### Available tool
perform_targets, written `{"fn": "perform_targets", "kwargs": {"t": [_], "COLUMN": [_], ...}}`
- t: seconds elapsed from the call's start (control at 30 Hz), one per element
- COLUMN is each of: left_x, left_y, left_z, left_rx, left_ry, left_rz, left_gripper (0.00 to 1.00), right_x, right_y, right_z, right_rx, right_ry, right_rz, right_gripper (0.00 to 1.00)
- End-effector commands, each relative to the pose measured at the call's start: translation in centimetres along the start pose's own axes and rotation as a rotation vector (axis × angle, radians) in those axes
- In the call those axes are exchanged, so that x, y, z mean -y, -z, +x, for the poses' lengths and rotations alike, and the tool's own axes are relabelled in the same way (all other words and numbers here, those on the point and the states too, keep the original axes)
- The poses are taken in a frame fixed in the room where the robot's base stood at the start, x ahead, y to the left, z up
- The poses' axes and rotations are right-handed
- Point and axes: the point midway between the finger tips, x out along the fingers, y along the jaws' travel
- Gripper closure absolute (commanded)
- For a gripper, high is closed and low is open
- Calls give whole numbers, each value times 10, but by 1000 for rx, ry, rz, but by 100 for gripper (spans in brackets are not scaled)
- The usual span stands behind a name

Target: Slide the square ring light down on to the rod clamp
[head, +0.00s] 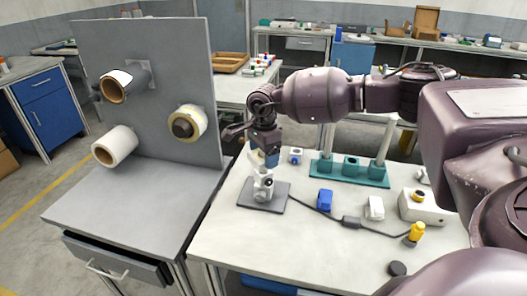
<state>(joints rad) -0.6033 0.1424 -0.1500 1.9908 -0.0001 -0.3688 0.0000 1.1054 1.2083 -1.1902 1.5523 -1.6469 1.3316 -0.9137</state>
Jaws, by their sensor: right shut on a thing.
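The white rod clamp (263,191) stands upright on a dark grey base plate (277,202) near the left edge of the white table. My right gripper (264,157) points down directly above it and is shut on a small piece, which I take to be the square ring light. The jaws mostly hide this piece, and its square outline is not clear. I cannot tell whether it touches the clamp. My left gripper is not in view.
A green stand (349,171) with pale posts is behind right. A blue block (325,199), a white block (374,208), a cable with a yellow plug (416,232) and a dark puck (397,268) lie to the right. A grey panel (150,90) with reels rises left.

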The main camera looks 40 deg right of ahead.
Motion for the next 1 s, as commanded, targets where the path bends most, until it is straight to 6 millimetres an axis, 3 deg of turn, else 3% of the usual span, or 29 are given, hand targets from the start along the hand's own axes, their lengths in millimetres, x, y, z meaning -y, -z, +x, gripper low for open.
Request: {"fn": "perform_targets", "kwargs": {"t": [0.7,0.73,0.87,1.0], "left_x": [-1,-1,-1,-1], "left_y": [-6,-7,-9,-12], "left_z": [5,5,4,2], "left_rx": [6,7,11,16], "left_ry": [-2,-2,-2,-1], "left_rz": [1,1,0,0], "left_gripper": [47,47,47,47], "right_x": [-2,-2,-2,-3], "right_y": [0,0,0,0], "right_z": [21,21,23,24], "right_rx": [-1,-1,-2,-2], "right_ry": [-6,-6,-9,-12], "right_rz": [-1,-1,-1,-1], "right_gripper": [52,22,2,0]}}
